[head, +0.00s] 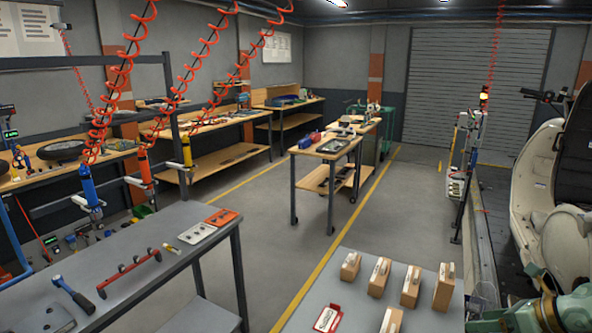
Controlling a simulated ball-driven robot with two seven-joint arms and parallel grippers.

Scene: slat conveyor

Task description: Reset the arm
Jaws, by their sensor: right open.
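My right gripper (498,312) is low at the bottom right, in pale green parts that the frame edge partly cuts off. It is open, and I see nothing held in it. It is just right of the grey table (345,290) in front. Whether it touches that table's edge I cannot tell. My left gripper and left arm are out of view.
Several brown boxes, one a tall box (444,287), and a red tray (327,319) stand on the grey table. A grey workbench (190,265) with tools is at left. A cream vehicle (535,185) stands at right. The central floor (270,225) is clear.

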